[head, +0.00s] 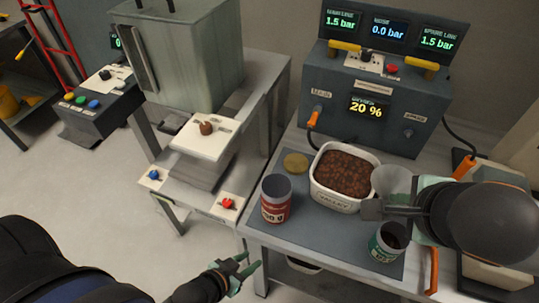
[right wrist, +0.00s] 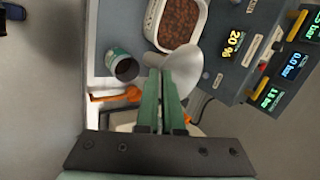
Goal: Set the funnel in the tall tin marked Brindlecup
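The funnel (head: 392,180) is a pale grey cone. It is at my right gripper (head: 374,209), above the bench near the white tub's right side. In the right wrist view, the funnel (right wrist: 185,66) is at the fingertips of my right gripper (right wrist: 160,78), which look closed on it; the exact grip point is partly hidden. A taller red tin (head: 275,200) stands upright, open-topped, on the grey mat. A shorter green tin (head: 387,243) stands open at the front right, also in the right wrist view (right wrist: 122,66). I cannot read Brindlecup on either. My left gripper (head: 243,268) is open and empty, low beside the bench.
A gold disc (head: 295,163) lies behind the red tin on the mat (head: 318,232). A control console (head: 375,100) stands at the back. An orange handle (head: 432,270) is on the bench's right front.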

